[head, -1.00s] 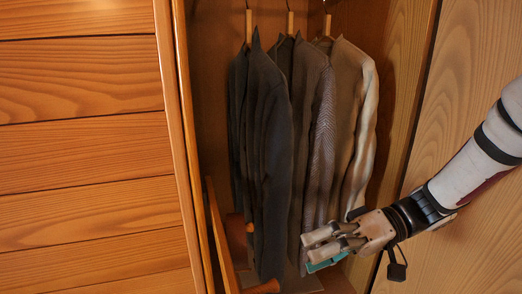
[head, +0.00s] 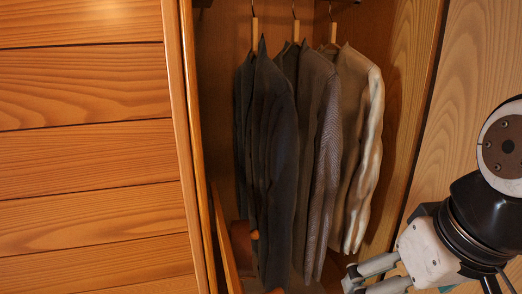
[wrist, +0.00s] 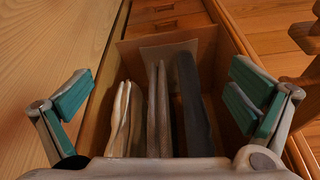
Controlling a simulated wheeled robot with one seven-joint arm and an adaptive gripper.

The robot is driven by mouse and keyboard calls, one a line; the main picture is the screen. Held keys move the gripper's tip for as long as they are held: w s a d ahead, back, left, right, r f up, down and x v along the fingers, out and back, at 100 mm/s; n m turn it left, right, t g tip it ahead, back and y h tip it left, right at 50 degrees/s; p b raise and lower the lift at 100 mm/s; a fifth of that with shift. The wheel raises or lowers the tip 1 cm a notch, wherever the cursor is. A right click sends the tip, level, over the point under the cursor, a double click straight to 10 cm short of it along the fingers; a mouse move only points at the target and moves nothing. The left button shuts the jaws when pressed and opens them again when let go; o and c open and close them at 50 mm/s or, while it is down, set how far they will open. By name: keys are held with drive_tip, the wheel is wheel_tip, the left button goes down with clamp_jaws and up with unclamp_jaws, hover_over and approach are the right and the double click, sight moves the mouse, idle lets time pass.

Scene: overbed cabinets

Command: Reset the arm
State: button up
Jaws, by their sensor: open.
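My gripper (head: 356,280) is at the lower right of the head view, in front of the right side of the open closet. In the wrist view its two teal-padded fingers (wrist: 160,95) are spread wide, with nothing between the pads. My arm comes in from the right edge of the head view. Three jackets hang in the closet: a dark one (head: 268,170), a grey-brown one (head: 315,150) and a beige one (head: 357,150). They show beyond the fingers in the wrist view, and the gripper appears apart from them.
The closet's right side panel (head: 412,110) and a wooden panel (head: 462,80) lie close to my arm. A plank-faced wooden front (head: 85,160) fills the left. An open wooden door edge (head: 222,240) stands at the closet's lower left.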

drive_tip(key=shift+s+d+r+m+t+h, duration=0.1)
drive_tip(key=shift+s+d+m+t+h, duration=0.2)
drive_tip(key=shift+s+d+m+t, duration=0.35)
drive_tip(key=shift+s+d+g, duration=0.1)
drive_tip(key=shift+s+g, duration=0.1)
drive_tip(key=shift+g, duration=0.05)
idle(0.7)
